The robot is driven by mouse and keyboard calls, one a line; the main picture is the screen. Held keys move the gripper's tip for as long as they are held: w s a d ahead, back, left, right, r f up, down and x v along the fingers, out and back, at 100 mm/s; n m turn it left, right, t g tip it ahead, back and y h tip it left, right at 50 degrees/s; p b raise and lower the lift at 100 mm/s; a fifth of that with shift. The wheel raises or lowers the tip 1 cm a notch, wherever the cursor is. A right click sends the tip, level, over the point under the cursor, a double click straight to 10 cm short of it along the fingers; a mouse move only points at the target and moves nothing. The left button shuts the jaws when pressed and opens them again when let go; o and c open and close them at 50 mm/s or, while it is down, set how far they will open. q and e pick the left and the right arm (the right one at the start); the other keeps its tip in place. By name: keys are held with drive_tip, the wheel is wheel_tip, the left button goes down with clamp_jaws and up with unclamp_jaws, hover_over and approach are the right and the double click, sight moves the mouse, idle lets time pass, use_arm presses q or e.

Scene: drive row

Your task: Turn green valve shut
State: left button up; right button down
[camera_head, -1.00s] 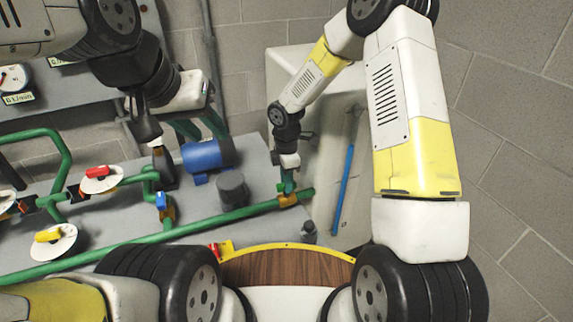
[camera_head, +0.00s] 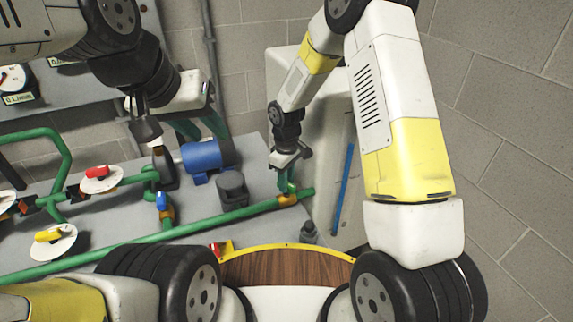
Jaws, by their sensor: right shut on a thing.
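The green valve has a small green handle (camera_head: 284,180) above an orange body (camera_head: 287,199) on the green pipe, right of centre. My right gripper (camera_head: 287,172) comes down from above and is shut on this handle, hiding its upper part. The exact angle of the handle to the pipe is hard to tell. My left gripper (camera_head: 158,148) hangs over the pipework at the left, away from the green valve. Its fingers are partly dark against the bench, so whether they are open is unclear.
A blue-handled valve (camera_head: 162,201), red valve (camera_head: 95,173) and yellow valve (camera_head: 48,236) sit further left. A white basin (camera_head: 285,70) with a blue bar (camera_head: 343,187) is behind and right.

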drive_tip(key=m, duration=0.6)
drive_tip(key=shift+m, duration=0.4)
idle(0.3)
drive_tip(key=c, duration=1.2)
unclamp_jaws()
wheel_tip(320, 180, up, 8)
drive_tip(key=shift+f, duration=0.1)
